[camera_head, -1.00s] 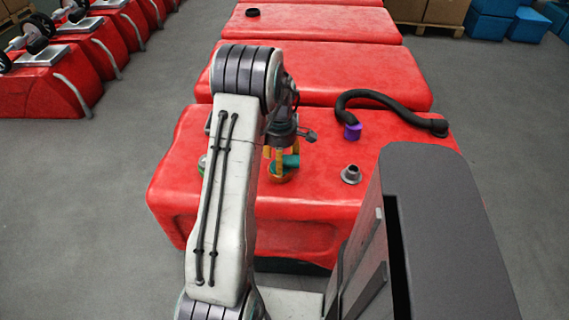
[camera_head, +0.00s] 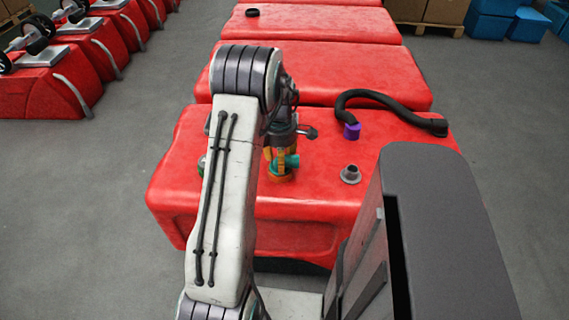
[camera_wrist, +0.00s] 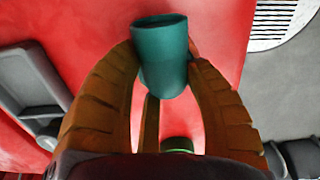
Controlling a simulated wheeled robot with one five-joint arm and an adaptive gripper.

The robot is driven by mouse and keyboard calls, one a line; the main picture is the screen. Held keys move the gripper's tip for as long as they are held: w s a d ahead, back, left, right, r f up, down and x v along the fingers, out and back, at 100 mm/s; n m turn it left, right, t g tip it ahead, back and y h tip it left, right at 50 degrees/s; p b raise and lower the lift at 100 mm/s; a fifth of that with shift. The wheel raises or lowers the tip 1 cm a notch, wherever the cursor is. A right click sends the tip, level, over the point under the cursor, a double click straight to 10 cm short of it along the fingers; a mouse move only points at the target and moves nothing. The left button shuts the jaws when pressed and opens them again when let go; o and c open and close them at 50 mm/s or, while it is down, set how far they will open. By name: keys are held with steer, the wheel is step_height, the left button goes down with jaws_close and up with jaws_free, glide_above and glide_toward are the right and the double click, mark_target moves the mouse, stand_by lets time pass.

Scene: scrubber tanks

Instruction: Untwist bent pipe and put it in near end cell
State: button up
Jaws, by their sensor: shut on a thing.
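The bent pipe is teal. In the wrist view its open round end (camera_wrist: 162,58) sticks up between my gripper's brown ribbed fingers (camera_wrist: 166,60), which are shut on it from both sides. In the head view my gripper (camera_head: 281,160) points down at the top of the red tank (camera_head: 330,190), and the teal pipe (camera_head: 291,161) shows between the orange fingers. An orange round part (camera_head: 280,178) sits just below it at the tank top. Whether the pipe is still joined there cannot be told. I cannot make out a near end cell.
A black hose (camera_head: 385,97) with a purple cuff (camera_head: 352,131) lies across the tank top to the right. A grey flanged fitting (camera_head: 351,174) stands on the near right part. More red tanks (camera_head: 320,75) stand behind. Grey floor (camera_head: 90,180) is clear at left.

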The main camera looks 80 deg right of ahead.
steer(key=shift+w+a+f, duration=0.1)
steer(key=shift+a+f, duration=0.05)
steer(key=shift+a, duration=0.2)
steer(key=shift+w+n, duration=0.1)
steer(key=shift+n, duration=0.7)
steer(key=shift+c, duration=0.3)
steer(key=o, duration=1.1)
steer(key=shift+a, duration=0.1)
steer(key=o, duration=0.8)
steer(key=shift+d, duration=0.2)
steer(key=shift+r, duration=0.25)
steer(key=shift+r+p, duration=2.5)
steer(key=shift+r, duration=0.95)
